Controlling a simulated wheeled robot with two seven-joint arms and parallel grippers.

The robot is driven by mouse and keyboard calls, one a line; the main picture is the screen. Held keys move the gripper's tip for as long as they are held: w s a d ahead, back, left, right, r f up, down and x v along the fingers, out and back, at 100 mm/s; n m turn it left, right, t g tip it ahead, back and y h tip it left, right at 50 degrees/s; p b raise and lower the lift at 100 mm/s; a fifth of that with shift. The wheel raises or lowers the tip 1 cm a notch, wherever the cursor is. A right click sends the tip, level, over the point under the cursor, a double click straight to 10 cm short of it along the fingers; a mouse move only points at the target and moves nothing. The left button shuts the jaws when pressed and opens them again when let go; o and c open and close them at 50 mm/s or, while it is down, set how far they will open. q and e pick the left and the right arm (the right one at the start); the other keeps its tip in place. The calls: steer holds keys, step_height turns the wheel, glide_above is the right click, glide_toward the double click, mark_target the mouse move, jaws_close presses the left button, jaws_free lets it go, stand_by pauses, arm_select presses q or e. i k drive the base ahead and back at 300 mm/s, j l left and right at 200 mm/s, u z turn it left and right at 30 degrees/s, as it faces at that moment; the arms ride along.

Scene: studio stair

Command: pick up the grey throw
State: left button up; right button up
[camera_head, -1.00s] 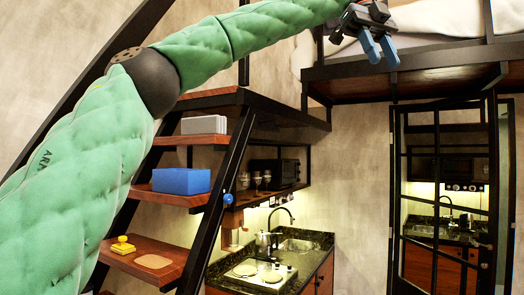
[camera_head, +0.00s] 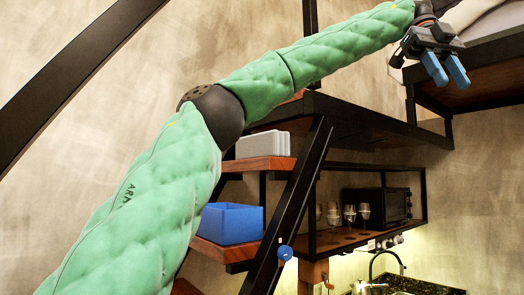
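A pale grey folded or stacked item (camera_head: 263,144), which may be the grey throw, lies on an upper wooden stair step (camera_head: 258,164). I cannot tell for sure that it is cloth. My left arm partly covers its left side. My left gripper (camera_head: 447,79) is at the upper right, in front of the loft platform's edge, well to the right of the grey item and higher in the picture. Its two blue fingers are apart with nothing between them. My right gripper is out of view.
A blue open box (camera_head: 231,223) sits on the step below. A black sloping stair rail (camera_head: 290,215) stands right of the steps. A shelf with glasses and a black microwave (camera_head: 378,207) is further right, above a sink counter. The loft platform (camera_head: 488,72) overhangs the upper right.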

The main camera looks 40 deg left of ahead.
mark_target(274, 142)
steer(key=i+u, duration=0.25)
steer(key=u, duration=0.15)
steer(key=i+l+u, duration=0.1)
steer(key=i+u, duration=0.15)
steer(key=u, duration=0.15)
steer(key=i+j+u, duration=0.2)
steer(key=i+j, duration=0.45)
steer(key=j, duration=0.15)
